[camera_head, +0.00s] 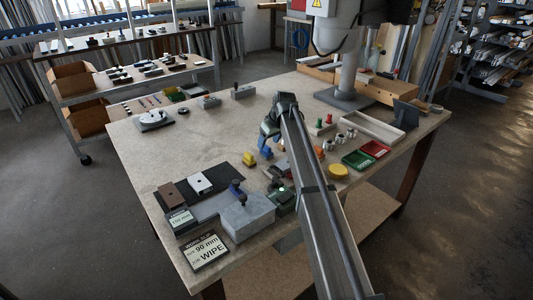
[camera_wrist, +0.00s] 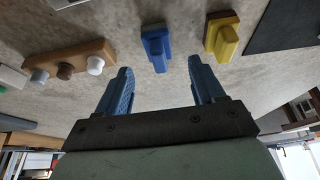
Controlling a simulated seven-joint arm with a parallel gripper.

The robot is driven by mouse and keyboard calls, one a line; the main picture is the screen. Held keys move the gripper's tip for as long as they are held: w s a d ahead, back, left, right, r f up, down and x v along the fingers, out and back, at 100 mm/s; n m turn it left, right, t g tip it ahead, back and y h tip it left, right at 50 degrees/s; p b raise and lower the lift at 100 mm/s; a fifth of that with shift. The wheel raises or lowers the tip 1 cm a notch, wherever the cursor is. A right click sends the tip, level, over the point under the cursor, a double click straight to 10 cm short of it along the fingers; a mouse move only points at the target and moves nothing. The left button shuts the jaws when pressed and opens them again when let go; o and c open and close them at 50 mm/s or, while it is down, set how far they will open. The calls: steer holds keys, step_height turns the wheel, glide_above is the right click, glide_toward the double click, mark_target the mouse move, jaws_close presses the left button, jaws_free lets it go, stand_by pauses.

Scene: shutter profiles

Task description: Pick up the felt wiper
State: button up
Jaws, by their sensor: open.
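My gripper (camera_wrist: 158,68) is open and empty, with its two blue fingers apart. It is low over the bench in the head view (camera_head: 269,143). A blue block with a raised grip (camera_wrist: 157,46) stands just beyond the gap between the fingertips, untouched. A yellow block with a raised grip and dark underside (camera_wrist: 222,36) stands to its right; it also shows in the head view (camera_head: 249,159). I cannot tell for certain which of these is the felt wiper.
A wooden holder with several knobs (camera_wrist: 72,60) stands left of the fingers in the wrist view. A dark plate (camera_wrist: 283,27) lies at right. Green (camera_head: 357,159) and red (camera_head: 375,149) trays stand at the right. The bench's left middle (camera_head: 185,145) is clear.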

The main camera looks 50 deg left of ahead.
mark_target(267, 146)
steer(key=shift+x, duration=2.4)
steer(key=shift+c, duration=0.3)
steer(key=c, duration=1.1)
